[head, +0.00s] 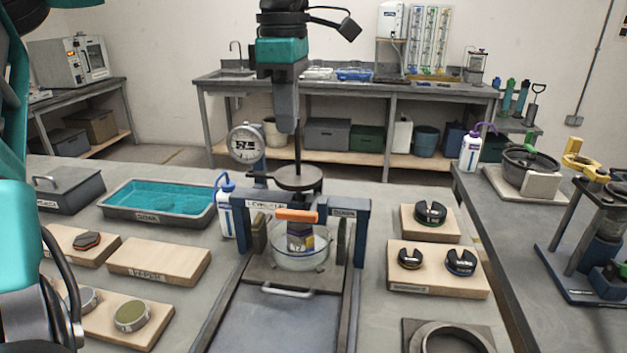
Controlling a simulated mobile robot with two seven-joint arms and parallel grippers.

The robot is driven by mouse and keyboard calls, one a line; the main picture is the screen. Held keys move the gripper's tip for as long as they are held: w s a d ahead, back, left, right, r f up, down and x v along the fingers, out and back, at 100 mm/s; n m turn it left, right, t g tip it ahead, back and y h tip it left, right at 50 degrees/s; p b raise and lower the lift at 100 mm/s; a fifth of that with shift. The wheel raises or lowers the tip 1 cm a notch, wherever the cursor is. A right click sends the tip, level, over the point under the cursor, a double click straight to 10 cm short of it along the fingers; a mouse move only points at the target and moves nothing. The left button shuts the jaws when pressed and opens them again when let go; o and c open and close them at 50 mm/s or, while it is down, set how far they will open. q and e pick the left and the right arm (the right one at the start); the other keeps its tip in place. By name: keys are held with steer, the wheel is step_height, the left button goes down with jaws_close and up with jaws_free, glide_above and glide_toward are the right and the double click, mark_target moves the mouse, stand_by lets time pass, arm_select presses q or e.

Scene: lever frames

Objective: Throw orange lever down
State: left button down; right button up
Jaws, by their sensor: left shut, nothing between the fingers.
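The orange lever (297,215) is a short bar lying nearly level at the front of the dark blue press frame (360,235), between its two uprights. A clear round bowl (300,256) sits below and around the part under the lever. My left gripper (286,126) hangs in the upper middle, pointing down with its fingers together and empty. It shows above the lever in the picture, apart from it; the depth between them is hard to judge. It covers the upper part of a thin rod (297,154). My right gripper is not in the picture.
A round dial gauge (246,144) and a dark disc (298,179) rise over the frame. A white wash bottle (227,206) stands close left. A teal-filled tray (158,201) and wooden boards (160,261) lie left. Boards with dark rings (438,286) lie right.

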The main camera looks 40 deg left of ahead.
mark_target(289, 211)
arm_select(q)
step_height(289, 211, down, 14)
steer(key=shift+s, duration=0.1)
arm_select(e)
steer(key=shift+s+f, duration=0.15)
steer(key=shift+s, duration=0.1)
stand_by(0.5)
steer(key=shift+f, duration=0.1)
arm_select(q)
steer(key=shift+s+a+f+h+b, duration=0.1)
steer(key=shift+h+b, duration=0.2)
steer(key=shift+b, duration=0.15)
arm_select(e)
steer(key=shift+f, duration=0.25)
